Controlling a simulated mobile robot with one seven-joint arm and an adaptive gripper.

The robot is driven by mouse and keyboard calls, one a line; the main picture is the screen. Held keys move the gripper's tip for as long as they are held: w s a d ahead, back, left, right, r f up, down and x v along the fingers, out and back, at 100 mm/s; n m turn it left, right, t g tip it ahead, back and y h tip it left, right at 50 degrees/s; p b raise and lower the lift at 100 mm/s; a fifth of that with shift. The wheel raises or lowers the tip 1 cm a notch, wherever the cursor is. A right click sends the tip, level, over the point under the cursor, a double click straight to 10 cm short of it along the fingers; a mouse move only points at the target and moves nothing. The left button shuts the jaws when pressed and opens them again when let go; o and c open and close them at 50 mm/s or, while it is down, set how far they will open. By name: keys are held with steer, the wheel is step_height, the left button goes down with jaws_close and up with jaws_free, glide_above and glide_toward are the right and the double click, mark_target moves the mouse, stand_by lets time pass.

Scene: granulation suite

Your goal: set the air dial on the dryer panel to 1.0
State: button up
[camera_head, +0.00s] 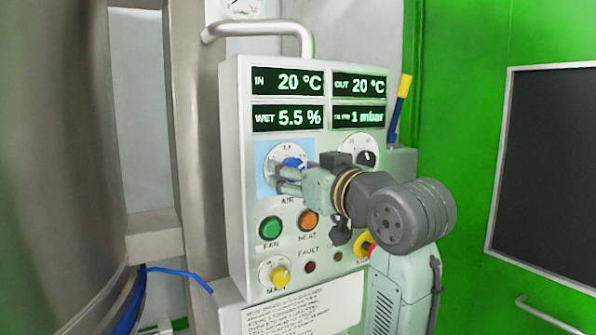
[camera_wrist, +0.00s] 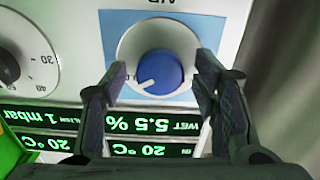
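The air dial has a blue knob (camera_head: 294,162) on a white round scale in a light blue square of the dryer panel (camera_head: 240,215). In the wrist view the panel is upside down and the blue knob (camera_wrist: 161,68) shows whole. Its white pointer line slants down-left there, so up-right on the upright panel. The scale figures are too small or hidden to read. My gripper (camera_head: 284,178) is at the dial and covers part of it. Its fingers (camera_wrist: 160,72) are open, one on each side of the knob, with a visible gap to it.
Another dial (camera_wrist: 12,65) with a black knob sits beside the air dial. Below are a green FAN button (camera_head: 270,228), an orange HEAT button (camera_head: 308,220) and a yellow knob (camera_head: 280,276). Displays (camera_head: 288,82) read 20 °C, 20 °C, 5.5 % and 1 mbar. A steel vessel (camera_head: 60,120) stands left.

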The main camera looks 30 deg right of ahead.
steer(key=c, duration=1)
steer(key=shift+c, duration=0.2)
steer(key=shift+n, duration=0.3)
steer(key=n+b, duration=0.7)
steer(key=n, duration=1.6)
steer(key=shift+n, duration=0.3)
steer(key=o, duration=1.1)
